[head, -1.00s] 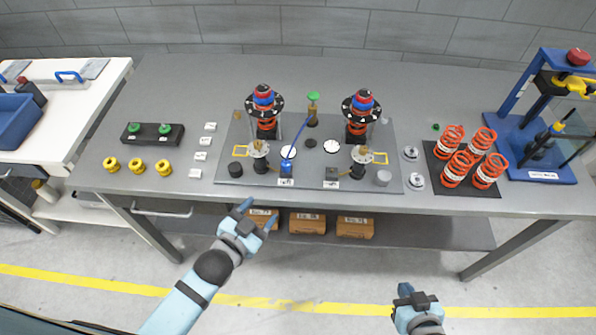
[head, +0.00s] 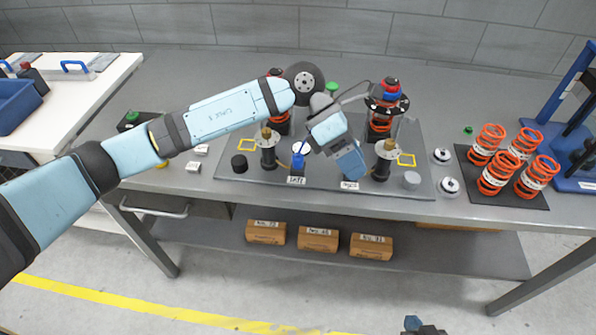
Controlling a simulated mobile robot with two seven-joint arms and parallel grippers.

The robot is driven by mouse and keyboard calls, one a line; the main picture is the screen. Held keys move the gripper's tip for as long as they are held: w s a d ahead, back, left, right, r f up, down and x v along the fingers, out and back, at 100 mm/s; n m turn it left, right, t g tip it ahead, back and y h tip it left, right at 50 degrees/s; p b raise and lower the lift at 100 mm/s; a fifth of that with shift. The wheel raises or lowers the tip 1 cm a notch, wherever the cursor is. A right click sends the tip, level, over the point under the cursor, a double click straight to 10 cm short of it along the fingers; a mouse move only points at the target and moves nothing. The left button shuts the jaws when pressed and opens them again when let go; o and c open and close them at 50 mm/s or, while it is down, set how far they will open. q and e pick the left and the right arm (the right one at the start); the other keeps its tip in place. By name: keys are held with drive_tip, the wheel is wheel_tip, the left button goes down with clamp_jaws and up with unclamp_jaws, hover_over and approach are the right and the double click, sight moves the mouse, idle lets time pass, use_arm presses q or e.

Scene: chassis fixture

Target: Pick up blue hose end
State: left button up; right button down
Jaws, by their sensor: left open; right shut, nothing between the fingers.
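A blue fitting (head: 298,159) stands upright on the grey fixture plate (head: 228,170), behind the "Left" label. My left gripper (head: 350,165) is open and points down over the middle of the plate, right of the blue fitting. I cannot tell whether it touches the hose. My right gripper (head: 420,325) is shut and empty at the bottom edge, well in front of the table.
Two black-and-brass posts (head: 268,150) (head: 383,160) flank the middle of the plate. A red-and-blue topped spring strut (head: 388,105) stands behind on the right. Orange springs (head: 497,172) stand on a dark mat at right. The table front at right is clear.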

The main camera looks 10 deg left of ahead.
use_arm(q)
drive_tip(key=w+a+m+t+y+b, duration=0.1)
drive_tip(key=w+a+t+y+b, duration=0.15)
drive_tip(key=w+a+y, duration=0.35)
drive_tip(key=r+t+y, duration=0.1)
drive_tip(key=t+y, duration=0.1)
hover_over(298, 156)
drive_tip(key=f, duration=0.6)
drive_tip(key=shift+w+a+f, duration=0.2)
drive_tip(key=shift+w+f, duration=0.05)
drive_tip(key=shift+f, duration=0.85)
drive_tip(key=f, duration=0.4)
drive_tip(key=shift+s+d+f, duration=0.15)
drive_tip(key=shift+s+f, duration=0.05)
drive_tip(key=shift+f, duration=0.2)
drive_tip(key=shift+c, duration=0.2)
drive_tip(key=c, duration=1)
